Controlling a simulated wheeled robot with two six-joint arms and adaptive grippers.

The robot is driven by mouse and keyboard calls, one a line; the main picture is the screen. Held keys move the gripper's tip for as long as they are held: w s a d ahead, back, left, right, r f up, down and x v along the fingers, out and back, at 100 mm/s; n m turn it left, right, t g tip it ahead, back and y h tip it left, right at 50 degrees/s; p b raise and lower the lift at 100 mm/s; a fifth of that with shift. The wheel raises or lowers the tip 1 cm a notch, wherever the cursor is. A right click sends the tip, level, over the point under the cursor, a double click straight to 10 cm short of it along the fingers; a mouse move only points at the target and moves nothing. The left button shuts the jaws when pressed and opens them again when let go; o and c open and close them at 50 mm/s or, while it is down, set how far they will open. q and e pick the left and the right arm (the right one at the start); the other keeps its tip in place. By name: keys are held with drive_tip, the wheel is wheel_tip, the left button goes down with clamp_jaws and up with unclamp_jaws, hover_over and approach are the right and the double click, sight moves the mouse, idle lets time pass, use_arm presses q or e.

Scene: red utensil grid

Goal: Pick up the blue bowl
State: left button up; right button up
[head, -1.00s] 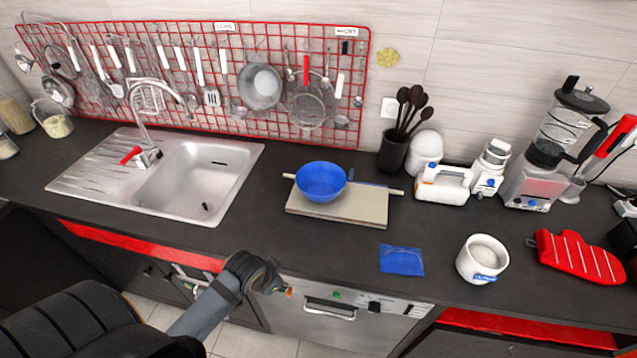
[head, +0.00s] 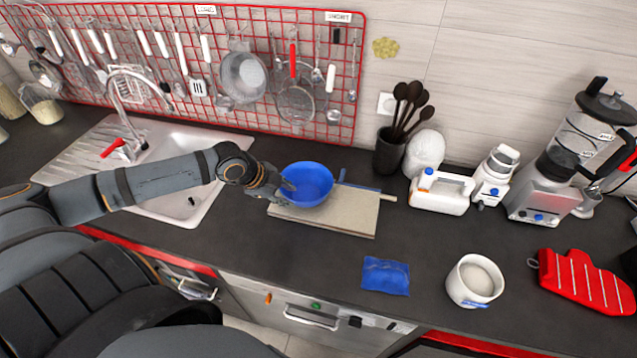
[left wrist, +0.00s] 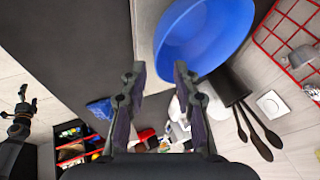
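The blue bowl (head: 308,185) sits upright on a beige board (head: 340,218) on the dark counter. My left gripper (head: 282,188) is at the bowl's left side, close to its rim. I cannot tell whether a finger touches the rim. A dark arm end that looks like my right gripper (left wrist: 22,108) shows small at the left of that view; its finger state is unclear.
The sink (head: 180,160) and faucet (head: 135,100) lie behind my left arm. A black holder with dark spoons (head: 390,152) stands behind the board. A blue packet (head: 386,276) and a white canister (head: 474,282) stand in front and to the right. Hanging utensils line the red grid (head: 330,100).

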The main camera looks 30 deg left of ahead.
sight(296, 200)
use_arm(q)
drive_tip(key=b+x, duration=0.3)
drive_tip(key=shift+w+f, duration=0.2)
drive_tip(key=shift+f, duration=0.1)
drive_tip(key=shift+w+d+f, duration=0.2)
drive_tip(key=shift+f, duration=0.1)
drive_tip(key=shift+s, duration=0.15)
use_arm(e)
wheel_tip(296, 200, down, 3)
drive_tip(key=shift+s+a+f, duration=0.1)
drive_tip(key=shift+a, duration=0.05)
use_arm(q)
drive_tip(key=shift+f, duration=0.2)
drive_tip(key=x, duration=0.5)
drive_tip(key=shift+a+p, duration=0.15)
drive_tip(key=shift+p, duration=0.25)
use_arm(e)
drive_tip(key=shift+s+a+r, duration=0.1)
drive_tip(key=shift+s+r, duration=0.25)
drive_tip(key=shift+r, duration=0.15)
use_arm(q)
drive_tip(key=shift+c, duration=0.4)
